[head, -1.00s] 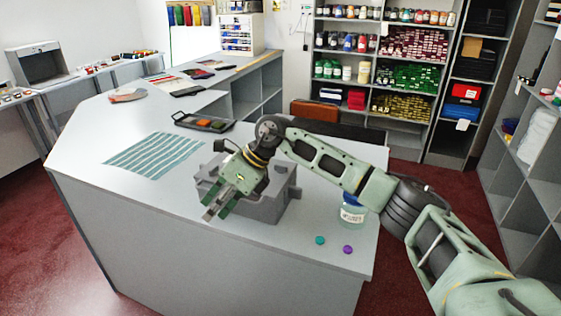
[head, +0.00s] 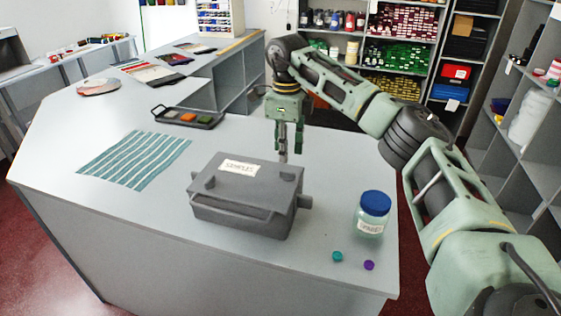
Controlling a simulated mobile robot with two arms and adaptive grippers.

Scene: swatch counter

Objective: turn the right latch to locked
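A grey box (head: 245,208) with a white label on its lid stands on the counter, its lid down. A small grey stub (head: 305,202) sticks out at its right end; I cannot tell whether it is the right latch or how it is turned. My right gripper (head: 284,158) points down above the back right part of the box, with nothing seen in it. Its fingers look close together, but I cannot tell whether they are open or shut. My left gripper is not in view.
A jar with a blue lid (head: 372,214) stands right of the box. A teal button (head: 337,257) and a purple button (head: 369,265) lie in front of it. A striped cloth (head: 135,160) and a dark tray (head: 187,117) lie to the left and back. The counter's front left is clear.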

